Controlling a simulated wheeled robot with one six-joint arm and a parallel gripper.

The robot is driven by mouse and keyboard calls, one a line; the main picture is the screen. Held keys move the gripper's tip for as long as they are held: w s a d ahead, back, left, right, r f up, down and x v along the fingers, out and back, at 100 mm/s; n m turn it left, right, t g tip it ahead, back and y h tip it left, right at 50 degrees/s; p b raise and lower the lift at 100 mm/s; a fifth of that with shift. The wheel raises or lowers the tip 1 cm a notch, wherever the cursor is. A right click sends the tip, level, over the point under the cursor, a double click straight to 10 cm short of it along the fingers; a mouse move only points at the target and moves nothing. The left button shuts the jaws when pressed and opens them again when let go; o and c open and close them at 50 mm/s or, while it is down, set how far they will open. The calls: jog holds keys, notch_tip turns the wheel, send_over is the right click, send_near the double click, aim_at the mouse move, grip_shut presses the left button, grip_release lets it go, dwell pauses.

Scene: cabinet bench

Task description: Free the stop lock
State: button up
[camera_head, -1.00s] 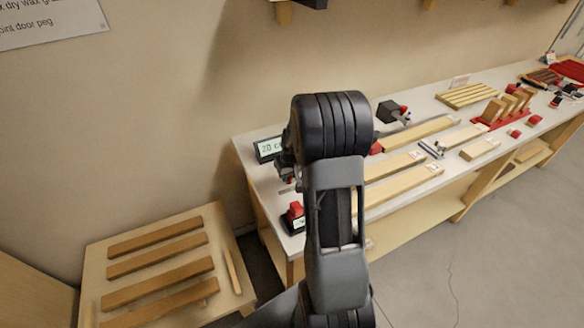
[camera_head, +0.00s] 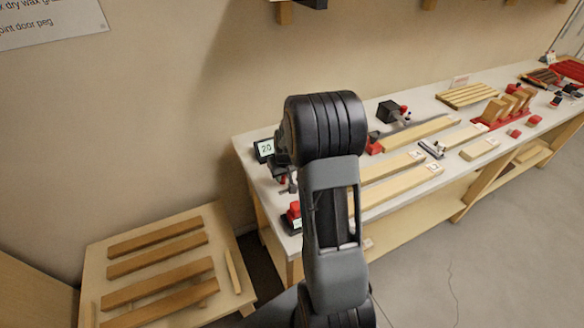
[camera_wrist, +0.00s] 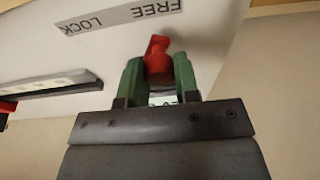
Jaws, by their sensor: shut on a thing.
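In the wrist view a red lever (camera_wrist: 157,62), the stop lock's handle, stands between the green fingers of my gripper (camera_wrist: 158,72). The fingers are shut on it, one on each side. The lever's tip points toward a pale label strip (camera_wrist: 118,16) with the words FREE and LOCK, upside down in the picture. The tip is nearer to FREE than to LOCK. The lever's base is partly hidden by the gripper. In the head view my arm covers most of this spot.
In the head view a small display (camera_head: 265,148) reading 20 stands at the bench's left end. A red-topped device (camera_head: 294,210) sits near the front edge. Long boards (camera_head: 400,185) lie to the right. A low table (camera_head: 238,300) with wooden strips stands at lower left.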

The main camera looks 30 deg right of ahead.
jog(key=shift+w+a, duration=0.25)
jog(key=shift+a, duration=0.05)
dwell(0.4)
jog(key=o, duration=0.7)
jog(key=shift+r, duration=0.15)
jog(key=shift+r+p, duration=2.9)
jog(key=shift+r, duration=1.5)
